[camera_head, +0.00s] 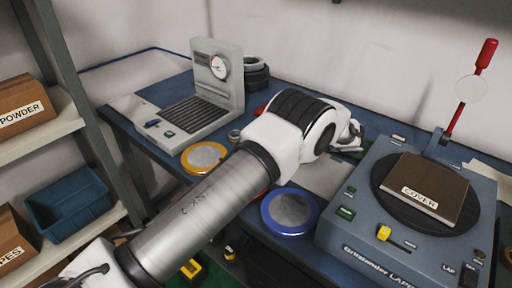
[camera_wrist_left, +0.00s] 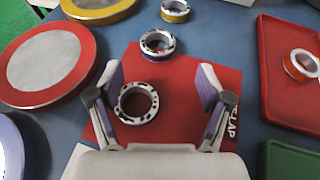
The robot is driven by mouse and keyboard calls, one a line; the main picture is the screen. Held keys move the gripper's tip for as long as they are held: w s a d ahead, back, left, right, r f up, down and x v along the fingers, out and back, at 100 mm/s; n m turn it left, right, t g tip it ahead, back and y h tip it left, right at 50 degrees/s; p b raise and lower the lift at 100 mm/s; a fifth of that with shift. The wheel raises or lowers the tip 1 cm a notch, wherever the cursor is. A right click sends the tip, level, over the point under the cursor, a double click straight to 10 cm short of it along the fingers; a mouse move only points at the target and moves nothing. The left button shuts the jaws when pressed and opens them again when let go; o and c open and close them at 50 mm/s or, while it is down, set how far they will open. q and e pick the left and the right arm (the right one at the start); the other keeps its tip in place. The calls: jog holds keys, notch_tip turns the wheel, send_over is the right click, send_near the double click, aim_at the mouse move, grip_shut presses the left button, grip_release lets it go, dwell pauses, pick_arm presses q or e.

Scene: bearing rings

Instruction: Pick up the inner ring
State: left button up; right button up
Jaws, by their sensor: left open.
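In the left wrist view my left gripper (camera_wrist_left: 160,84) is open, its two purple-padded fingers spread wide. A metal ring with dark spots around its rim (camera_wrist_left: 136,115) lies on a red mat (camera_wrist_left: 180,112) between the fingers, nearer the left one, with gaps to both. A second ring with a blue band (camera_wrist_left: 157,52) lies beyond it at the mat's far edge. A ring with a yellow band (camera_wrist_left: 175,15) lies farther off. Which of these is the inner ring, I cannot tell.
A round red-rimmed dish (camera_wrist_left: 88,62) is left of the mat. A red tray (camera_wrist_left: 270,95) at the right holds an orange-banded ring (camera_wrist_left: 301,65). The head view shows a gauge stand (camera_head: 226,80) at the back and a lapping machine (camera_head: 400,240) with a brown cover (camera_head: 430,180) at right.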

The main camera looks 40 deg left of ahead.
pick_arm(q)
jog(key=x, duration=0.5)
jog(key=shift+s+a+f, duration=0.1)
jog(key=shift+s+a, duration=0.05)
jog(key=shift+a, duration=0.15)
jog(key=c, duration=1.3)
